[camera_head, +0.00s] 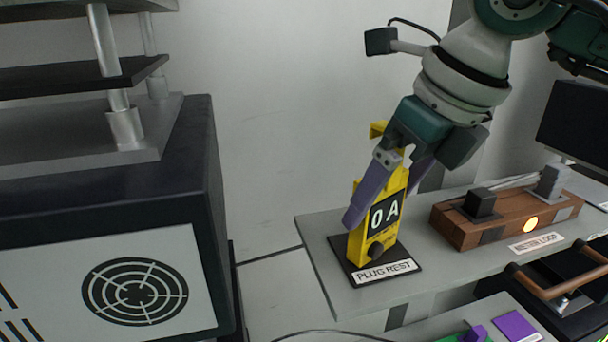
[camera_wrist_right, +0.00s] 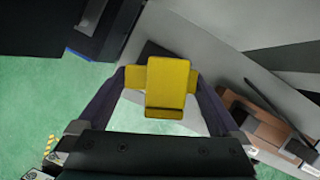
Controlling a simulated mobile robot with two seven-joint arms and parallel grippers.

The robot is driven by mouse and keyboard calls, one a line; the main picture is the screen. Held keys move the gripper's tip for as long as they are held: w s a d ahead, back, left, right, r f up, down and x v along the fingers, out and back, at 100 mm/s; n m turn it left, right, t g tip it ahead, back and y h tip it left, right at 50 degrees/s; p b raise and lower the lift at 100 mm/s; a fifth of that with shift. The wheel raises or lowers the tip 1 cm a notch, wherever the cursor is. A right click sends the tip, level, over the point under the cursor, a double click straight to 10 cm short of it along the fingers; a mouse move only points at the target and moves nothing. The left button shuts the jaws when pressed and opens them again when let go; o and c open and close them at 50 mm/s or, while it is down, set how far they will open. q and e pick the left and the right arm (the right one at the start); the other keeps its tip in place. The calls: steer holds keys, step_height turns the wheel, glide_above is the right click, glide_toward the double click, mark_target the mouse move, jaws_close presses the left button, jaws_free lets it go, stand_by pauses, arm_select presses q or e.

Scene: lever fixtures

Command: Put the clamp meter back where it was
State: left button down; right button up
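The yellow clamp meter (camera_head: 364,220), its display reading "0 A", stands on a black pad (camera_head: 399,280) labelled "PLUG REST". It leans slightly in the picture. My right gripper (camera_head: 385,205) reaches down from the upper right with a purple finger on either side of the meter. In the right wrist view the meter's yellow top (camera_wrist_right: 168,85) sits between the fingers, and its side wings appear to touch them. The contact of the meter's underside with the pad is hard to judge. My left gripper is not in view.
A wooden block labelled "METER LOOP" (camera_head: 470,235), with black and grey posts and a lit lamp, stands right of the pad on the grey shelf (camera_head: 318,250). A dark cabinet (camera_head: 200,180) is at left. Brown handles (camera_head: 541,288) and a purple square (camera_head: 516,325) are lower right.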

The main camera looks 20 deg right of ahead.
steer(key=shift+r+p, duration=0.3)
steer(key=shift+p, duration=0.05)
steer(key=p+v, duration=0.7)
steer(key=v, duration=0.4)
steer(key=shift+s+r, duration=0.2)
steer(key=shift+r, duration=0.1)
steer(key=shift+d, duration=0.1)
